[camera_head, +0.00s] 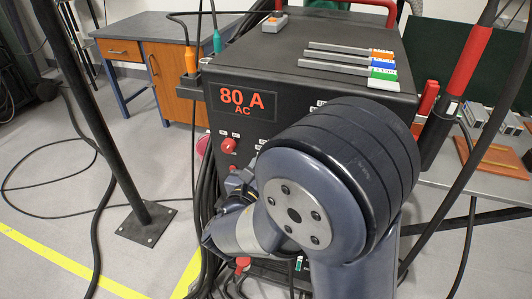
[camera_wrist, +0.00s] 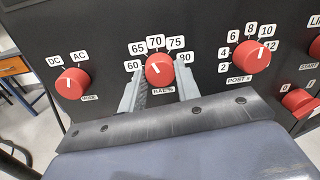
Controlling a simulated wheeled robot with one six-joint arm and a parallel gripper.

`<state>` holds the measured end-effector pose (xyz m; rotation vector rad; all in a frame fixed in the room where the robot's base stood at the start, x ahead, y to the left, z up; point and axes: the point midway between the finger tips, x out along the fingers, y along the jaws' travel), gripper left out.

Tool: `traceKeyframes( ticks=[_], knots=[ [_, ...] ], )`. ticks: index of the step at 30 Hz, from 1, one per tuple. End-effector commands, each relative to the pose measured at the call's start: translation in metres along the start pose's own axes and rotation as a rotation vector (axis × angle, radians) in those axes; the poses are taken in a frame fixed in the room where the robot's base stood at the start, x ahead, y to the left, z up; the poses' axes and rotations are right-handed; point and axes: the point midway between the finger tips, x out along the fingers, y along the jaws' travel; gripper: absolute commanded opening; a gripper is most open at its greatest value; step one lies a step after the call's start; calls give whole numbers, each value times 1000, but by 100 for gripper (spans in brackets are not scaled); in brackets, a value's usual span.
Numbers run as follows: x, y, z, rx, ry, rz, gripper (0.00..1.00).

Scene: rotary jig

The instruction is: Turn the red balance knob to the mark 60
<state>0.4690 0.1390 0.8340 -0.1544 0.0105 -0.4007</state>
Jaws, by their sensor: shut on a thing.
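The red balance knob (camera_wrist: 160,70) is on the black panel in the wrist view, above a label that reads BAL %. Marks 60, 65, 70, 75 and 80 run around it; the mark 60 (camera_wrist: 134,66) is at its left. Its white pointer line is short and seems to point up, slightly left, around 65 to 70; I cannot tell exactly. My gripper (camera_wrist: 161,83) is shut on the knob, one grey finger on each side. In the head view my arm hides the balance knob.
Other red knobs flank it: the MODE knob (camera_wrist: 73,82) at left and the POST knob (camera_wrist: 258,54) at right.

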Motion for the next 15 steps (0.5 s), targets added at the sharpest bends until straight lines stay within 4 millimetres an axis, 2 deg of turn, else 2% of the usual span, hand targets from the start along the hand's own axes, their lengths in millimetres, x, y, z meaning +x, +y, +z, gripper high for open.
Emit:
traceKeyframes(
  ticks=[1, 15],
  knots=[
    [0, -1, 5, -51, 0, 0, 8],
    [0, -2, 4, -498, -24, 7, 8]
  ],
)
